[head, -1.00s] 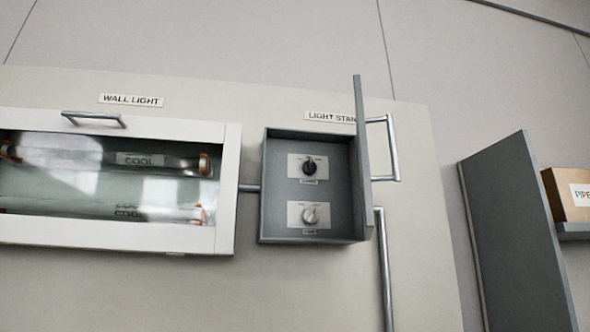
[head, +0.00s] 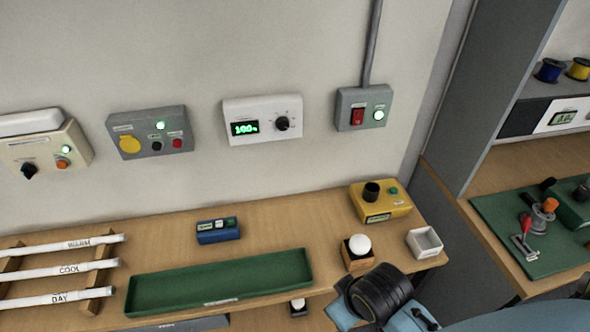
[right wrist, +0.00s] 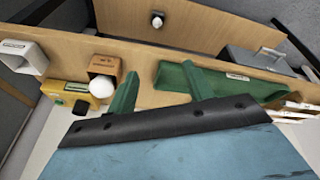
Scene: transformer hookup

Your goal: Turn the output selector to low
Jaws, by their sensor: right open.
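No label reading output selector is legible. Several units carry knobs: a white wall box (head: 262,120) with a green 100 display and a black dial (head: 282,124), a beige wall box (head: 45,150) with a black knob (head: 28,170), and a yellow box (head: 380,204) on the bench with a black top piece (head: 371,191). I cannot tell which is the selector. My right gripper (right wrist: 160,82) is open, its two green fingers apart with nothing seen between them. In the head view my right arm is at the lower right, its fingers not clear. My left gripper is out of view.
The wooden bench (head: 160,245) holds a green tray (head: 222,280), a blue box (head: 218,230), a white ball on a wooden block (head: 357,262) and a small white bin (head: 425,243). Labelled tubes (head: 60,270) lie left. A grey cabinet side (head: 490,80) stands right.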

